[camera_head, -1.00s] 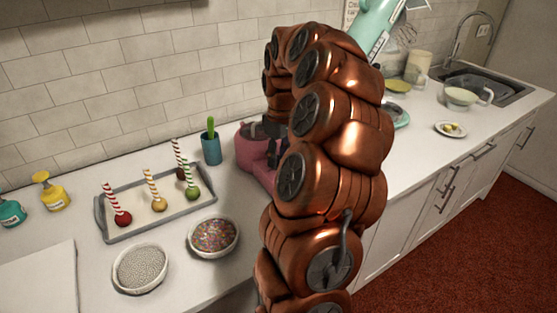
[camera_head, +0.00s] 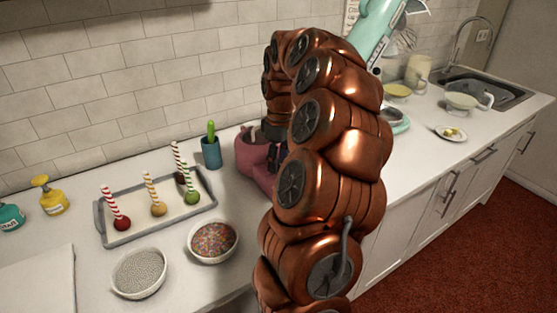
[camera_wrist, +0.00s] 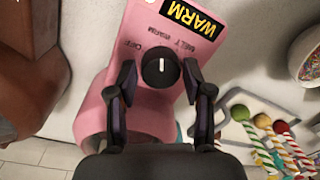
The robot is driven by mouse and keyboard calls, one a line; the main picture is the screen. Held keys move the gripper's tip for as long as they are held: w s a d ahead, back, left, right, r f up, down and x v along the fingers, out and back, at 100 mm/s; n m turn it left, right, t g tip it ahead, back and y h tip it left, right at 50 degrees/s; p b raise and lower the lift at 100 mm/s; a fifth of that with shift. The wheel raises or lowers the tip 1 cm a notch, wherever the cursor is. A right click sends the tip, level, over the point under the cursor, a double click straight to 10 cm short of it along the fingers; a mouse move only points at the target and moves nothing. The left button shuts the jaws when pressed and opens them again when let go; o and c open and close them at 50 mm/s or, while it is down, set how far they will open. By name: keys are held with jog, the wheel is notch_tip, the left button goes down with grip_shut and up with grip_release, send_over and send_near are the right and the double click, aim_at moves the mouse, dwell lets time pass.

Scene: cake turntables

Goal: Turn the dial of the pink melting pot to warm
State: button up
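The pink melting pot (camera_wrist: 150,105) fills the middle of the wrist view, with a yellow-on-black WARM label (camera_wrist: 189,19) on it. Its round black dial (camera_wrist: 160,69) has a white mark pointing up in the picture. Small OFF, MELT and WARM lettering is printed around the dial; which word the mark lines up with is hard to tell. My gripper (camera_wrist: 160,76) is open, one finger on each side of the dial, with narrow gaps visible. In the head view the pot (camera_head: 248,155) is partly hidden behind my arm, as is the dial.
Left of the pot are a teal cup (camera_head: 210,153), a grey-rimmed tray (camera_head: 125,238) with striped-stick treats, and bowls of sprinkles (camera_head: 212,241) and pearls (camera_head: 139,272). A teal mixer (camera_head: 374,28) stands behind my arm.

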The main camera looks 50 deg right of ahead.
aim_at(280, 161)
jog(key=shift+o, duration=1)
notch_tip(280, 161, up, 12)
jog(key=shift+d, duration=0.4)
dwell(0.3)
jog(key=s+a+f+n, duration=0.1)
jog(key=a, duration=1)
jog(key=s+a+f, duration=0.1)
jog(key=s+a, duration=0.1)
jog(key=a, duration=1)
jog(key=s+a+f+m, duration=0.1)
jog(key=s+a+f, duration=0.2)
jog(key=s, duration=0.3)
jog(key=s+a+f+m+g, duration=0.1)
jog(key=s+a+f, duration=0.3)
jog(key=s, duration=0.2)
jog(key=s+a+f+m+p, duration=0.1)
jog(key=s+a+f, duration=0.2)
jog(key=s, duration=0.3)
jog(key=shift+a+f+g+h, duration=0.15)
jog(key=shift+a+g+h, duration=0.2)
jog(key=shift+a, duration=0.45)
